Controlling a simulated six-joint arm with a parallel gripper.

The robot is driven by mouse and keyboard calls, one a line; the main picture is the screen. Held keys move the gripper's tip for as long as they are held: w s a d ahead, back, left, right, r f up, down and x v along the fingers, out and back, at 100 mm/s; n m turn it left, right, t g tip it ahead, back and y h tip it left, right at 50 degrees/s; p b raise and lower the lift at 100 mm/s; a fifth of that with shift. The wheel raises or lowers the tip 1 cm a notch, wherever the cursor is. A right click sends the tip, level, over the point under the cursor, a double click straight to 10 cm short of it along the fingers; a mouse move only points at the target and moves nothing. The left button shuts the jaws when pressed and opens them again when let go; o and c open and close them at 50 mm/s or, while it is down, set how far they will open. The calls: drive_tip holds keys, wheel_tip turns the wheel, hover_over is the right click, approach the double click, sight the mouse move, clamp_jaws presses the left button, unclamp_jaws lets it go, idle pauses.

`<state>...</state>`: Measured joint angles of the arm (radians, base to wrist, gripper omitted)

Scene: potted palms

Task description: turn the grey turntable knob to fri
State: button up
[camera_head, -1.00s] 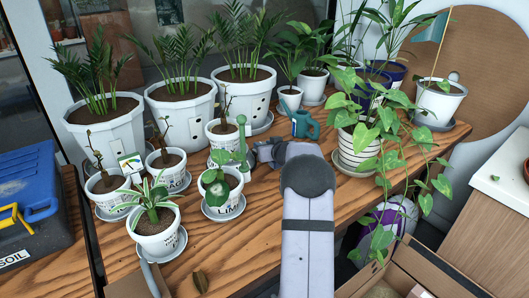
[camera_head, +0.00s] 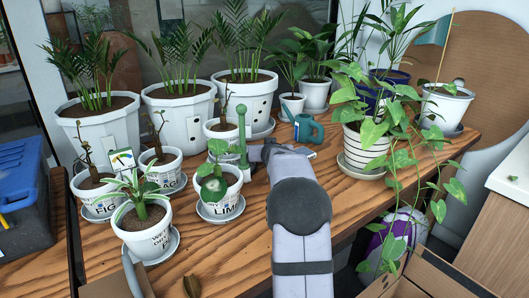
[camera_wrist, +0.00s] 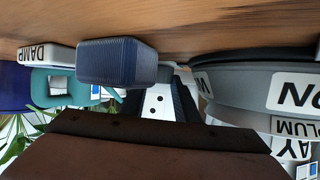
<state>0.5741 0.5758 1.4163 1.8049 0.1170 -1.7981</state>
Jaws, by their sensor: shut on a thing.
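My gripper (camera_head: 252,156) is low over the table beside the green post (camera_head: 242,130), just right of the LIME pot (camera_head: 219,193). It is shut, apparently on the grey turntable knob, which the gripper and arm mostly hide. In the wrist view, which looks upside down, a dark blue-grey ribbed block (camera_wrist: 118,62) shows close by; I cannot tell whether it is a finger pad or the knob. A grey round body (camera_wrist: 240,85) at the right carries white labels, one cut off after "NO", another showing "W". No FRI label or pointer is readable.
Small white pots crowd the left of the gripper, including the FIG pot (camera_head: 96,193). Large palm planters (camera_head: 183,120) stand behind. The front wood (camera_head: 225,250) is mostly clear.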

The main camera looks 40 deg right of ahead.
drive_tip(key=o, duration=1)
drive_tip(key=shift+o, duration=0.2)
drive_tip(key=shift+s, duration=0.1)
drive_tip(key=shift+b+v, duration=1)
drive_tip(key=shift+v, duration=2.65)
